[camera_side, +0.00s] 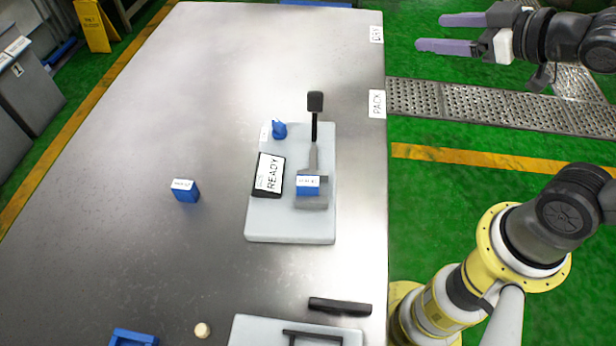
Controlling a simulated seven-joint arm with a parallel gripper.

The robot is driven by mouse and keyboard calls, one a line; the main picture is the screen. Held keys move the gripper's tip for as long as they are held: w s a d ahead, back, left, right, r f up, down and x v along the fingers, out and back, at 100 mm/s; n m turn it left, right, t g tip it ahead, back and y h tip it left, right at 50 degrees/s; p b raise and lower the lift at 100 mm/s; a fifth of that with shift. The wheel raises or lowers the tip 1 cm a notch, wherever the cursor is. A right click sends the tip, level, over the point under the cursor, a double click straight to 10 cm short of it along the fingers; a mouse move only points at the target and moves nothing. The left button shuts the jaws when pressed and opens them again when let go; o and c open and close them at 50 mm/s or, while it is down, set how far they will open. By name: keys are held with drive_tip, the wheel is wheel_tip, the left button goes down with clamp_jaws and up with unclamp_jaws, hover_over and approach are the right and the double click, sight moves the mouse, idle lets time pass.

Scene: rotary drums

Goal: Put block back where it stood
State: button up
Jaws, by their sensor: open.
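A small blue block (186,192) with a white label on top stands by itself on the metal table (120,240), left of a pale fixture plate (290,228). A second blue block (308,186) with a white label sits in a grey holder (312,203) on that plate. The labels are too small to read. My gripper (430,32) is at the upper right, past the table's right edge and well apart from both blocks. Its two purple fingers are apart and nothing is between them.
The plate carries a sign reading READY (269,174), a blue knob (280,130) and an upright black-headed lever (315,103). At the front are another pale plate (240,335), a black bar (340,306), a blue tray (134,338) and a round beige piece (202,330). The table's far left is clear.

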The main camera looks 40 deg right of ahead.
drive_tip(key=w+a+f+n+y, duration=0.2)
drive_tip(key=a+f+n+y, duration=0.1)
drive_tip(key=a, duration=0.2)
drive_tip(key=n+g+y, duration=0.4)
drive_tip(key=g+y, duration=0.1)
drive_tip(key=y, duration=0.2)
approach(313, 182)
drive_tip(key=shift+t, duration=0.3)
drive_tip(key=x, duration=0.5)
drive_tip(key=shift+w+r, duration=0.2)
drive_tip(key=w+a+f, duration=0.1)
drive_tip(key=a+f, duration=0.1)
drive_tip(key=a, duration=0.1)
drive_tip(key=shift+w+f, duration=0.25)
drive_tip(key=shift+w, duration=0.15)
drive_tip(key=shift+w+a+f, duration=0.2)
drive_tip(key=shift+w+a, duration=0.15)
drive_tip(key=shift+a, duration=0.1)
drive_tip(key=shift+c, duration=0.3)
